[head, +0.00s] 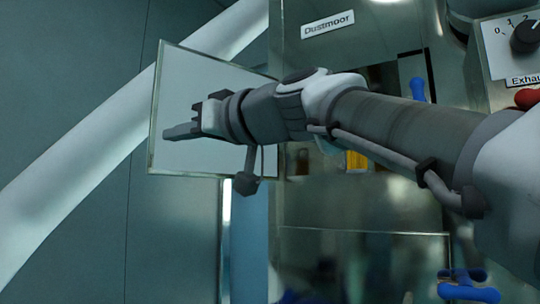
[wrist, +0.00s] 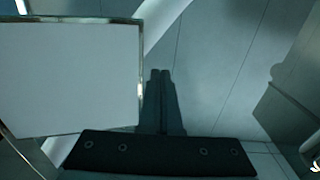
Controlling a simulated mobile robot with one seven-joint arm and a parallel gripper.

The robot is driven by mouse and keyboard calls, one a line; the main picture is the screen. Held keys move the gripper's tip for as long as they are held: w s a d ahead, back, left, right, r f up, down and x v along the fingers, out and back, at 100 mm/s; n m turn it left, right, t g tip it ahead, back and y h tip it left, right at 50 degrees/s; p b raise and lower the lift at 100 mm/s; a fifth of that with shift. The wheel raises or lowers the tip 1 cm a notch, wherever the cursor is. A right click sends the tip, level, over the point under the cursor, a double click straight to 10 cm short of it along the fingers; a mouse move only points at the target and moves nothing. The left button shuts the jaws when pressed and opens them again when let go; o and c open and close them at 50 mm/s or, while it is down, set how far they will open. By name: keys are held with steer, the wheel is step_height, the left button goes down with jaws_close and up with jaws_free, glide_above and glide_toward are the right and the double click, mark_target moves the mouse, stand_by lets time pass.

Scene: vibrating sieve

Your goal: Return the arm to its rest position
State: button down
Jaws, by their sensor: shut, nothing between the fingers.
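My gripper (head: 181,131) is at the left end of my arm, which reaches from the right across the front of a metal machine in the head view. The fingers point left, in front of a pale framed panel. In the wrist view my gripper (wrist: 160,74) has its two dark fingers pressed together with nothing between them. The gripper looks apart from the panel in the head view, but the exact gap cannot be told.
The framed panel (head: 200,85) stands out from the machine (head: 330,205), labelled Dustmoor (head: 328,25); the panel also fills the left of the wrist view (wrist: 65,70). A white slanted pipe (head: 75,160) is at left. Blue handles (head: 468,292) and a dial (head: 526,37) are at right.

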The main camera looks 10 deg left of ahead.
steer(key=shift+s+d+b, duration=0.3)
steer(key=shift+s+d, duration=0.8)
steer(key=shift+d, duration=0.15)
steer(key=w+d+f+m+h, duration=0.1)
steer(key=d+f+m+h, duration=0.15)
steer(key=d+f, duration=0.4)
steer(key=d+f+m+t+h, duration=0.1)
steer(key=d+f+m+h, duration=0.15)
steer(key=f, duration=0.65)
steer(key=w+d+f+m+h, duration=0.1)
steer(key=d+f+m+h, duration=0.1)
steer(key=d+f+h, duration=0.35)
steer(key=s+d+f+m+g+h, duration=0.1)
steer(key=s+d+f, duration=0.3)
steer(key=f, duration=0.5)
steer(key=s+d+f+m+g+h, duration=0.1)
steer(key=s+d+f+m+h, duration=0.1)
steer(key=d+f, duration=0.6)
steer(key=s+d+f+m+g+h, duration=0.1)
steer(key=s+d+f+m+h, duration=0.1)
steer(key=s+d+f, duration=0.4)
step_height(320, 180, down, 5)
steer(key=shift+s+d+f+m+h, duration=0.2)
steer(key=shift+d+m+h, duration=0.2)
steer(key=shift+d, duration=0.2)
steer(key=shift+d, duration=0.2)
